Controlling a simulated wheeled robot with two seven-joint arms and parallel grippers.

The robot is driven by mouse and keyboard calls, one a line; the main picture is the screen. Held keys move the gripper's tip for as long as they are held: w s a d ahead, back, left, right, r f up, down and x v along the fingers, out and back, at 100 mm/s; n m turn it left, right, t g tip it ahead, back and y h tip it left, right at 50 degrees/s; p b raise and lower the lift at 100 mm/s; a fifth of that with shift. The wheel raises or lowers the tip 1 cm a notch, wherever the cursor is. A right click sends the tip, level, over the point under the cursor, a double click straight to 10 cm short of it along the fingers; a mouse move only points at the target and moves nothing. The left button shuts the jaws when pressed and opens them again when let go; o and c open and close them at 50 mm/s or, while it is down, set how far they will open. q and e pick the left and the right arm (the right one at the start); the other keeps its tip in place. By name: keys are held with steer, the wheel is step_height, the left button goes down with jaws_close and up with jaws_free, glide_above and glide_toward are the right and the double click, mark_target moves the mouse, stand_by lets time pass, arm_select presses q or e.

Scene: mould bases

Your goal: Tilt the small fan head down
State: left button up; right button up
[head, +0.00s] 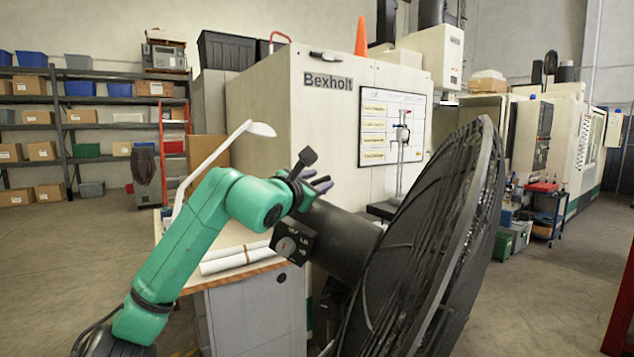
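The fan head (425,250) is a large round black cage on the right of centre, seen nearly edge-on. Its upper rim leans to the right and its lower part runs out of the bottom of the picture. A dark cylindrical motor housing (342,240) extends from its back to the left, with a small black control box (295,241) bearing a dial. My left gripper (321,184), on the green arm, is just above the motor housing. Its fingertips are small and partly overlapped, so its opening and any contact are unclear. My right gripper is out of view.
A workbench (255,310) with rolled paper and a white lamp (222,150) stands behind the arm. A large Bexholt machine cabinet (290,110) is behind the fan. Shelves with bins (85,130) line the left wall. Open floor (60,265) lies at left.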

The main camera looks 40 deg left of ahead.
arm_select(q)
steer(key=shift+s+d+f, duration=0.1)
steer(key=shift+d, duration=0.05)
steer(key=b+v, duration=0.1)
steer(key=v, duration=0.1)
steer(key=b+v, duration=0.4)
steer(key=shift+f, duration=0.35)
steer(key=b+v, duration=0.4)
steer(key=v, duration=0.4)
steer(key=shift+s+r+b, duration=0.3)
steer(key=shift+r, duration=0.15)
